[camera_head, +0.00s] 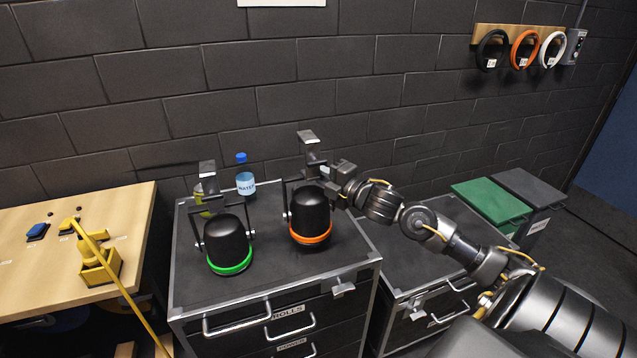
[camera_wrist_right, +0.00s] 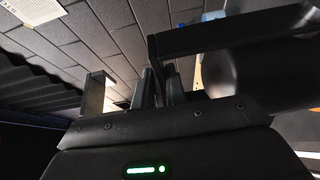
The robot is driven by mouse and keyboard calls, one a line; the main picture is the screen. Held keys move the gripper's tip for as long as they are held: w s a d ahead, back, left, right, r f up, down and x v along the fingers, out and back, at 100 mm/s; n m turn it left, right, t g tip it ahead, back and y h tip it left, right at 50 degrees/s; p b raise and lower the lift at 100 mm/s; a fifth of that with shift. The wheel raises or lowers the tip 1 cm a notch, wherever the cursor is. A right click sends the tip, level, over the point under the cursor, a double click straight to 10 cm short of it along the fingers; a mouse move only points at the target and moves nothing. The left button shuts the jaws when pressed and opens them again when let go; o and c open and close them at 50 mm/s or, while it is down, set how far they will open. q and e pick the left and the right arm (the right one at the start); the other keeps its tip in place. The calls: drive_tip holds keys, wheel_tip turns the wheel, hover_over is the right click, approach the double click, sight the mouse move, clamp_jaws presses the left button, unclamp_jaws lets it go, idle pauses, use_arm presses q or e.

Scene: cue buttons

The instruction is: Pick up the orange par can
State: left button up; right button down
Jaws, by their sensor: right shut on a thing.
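The orange par can (camera_head: 310,216) is a black can with an orange ring at its lower rim, on the right side of the flight case top. My right gripper (camera_head: 325,173) is at its upper right side, shut on its bracket. In the right wrist view the gripper's fingers (camera_wrist_right: 160,88) close around a dark bar of the bracket (camera_wrist_right: 235,32), with the can's dark body (camera_wrist_right: 262,75) behind. A second par can (camera_head: 228,246) with a green ring stands to its left. I cannot tell whether the orange can touches the case top. My left gripper is not in view.
A water bottle (camera_head: 245,178) and a yellow-green bottle (camera_head: 203,198) stand behind the green par can. A wooden table (camera_head: 125,215) with a yellow stand is at left. Green (camera_head: 490,203) and grey bins stand at right. Coiled cables (camera_head: 522,50) hang on the wall.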

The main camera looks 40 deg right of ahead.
sight(319, 165)
drive_tip(key=s+a+r, duration=0.2)
drive_tip(key=r, duration=0.1)
drive_tip(key=s+a+r+b, duration=0.1)
drive_tip(key=r, duration=0.1)
drive_tip(key=shift+s+r, duration=0.15)
drive_tip(key=shift+s, duration=0.25)
drive_tip(key=s+a+r+p, duration=0.3)
drive_tip(key=s+a+p, duration=0.1)
drive_tip(key=s+p, duration=0.2)
drive_tip(key=shift+s+a+r, duration=0.25)
drive_tip(key=shift+a+r, duration=0.15)
drive_tip(key=shift+f, duration=0.1)
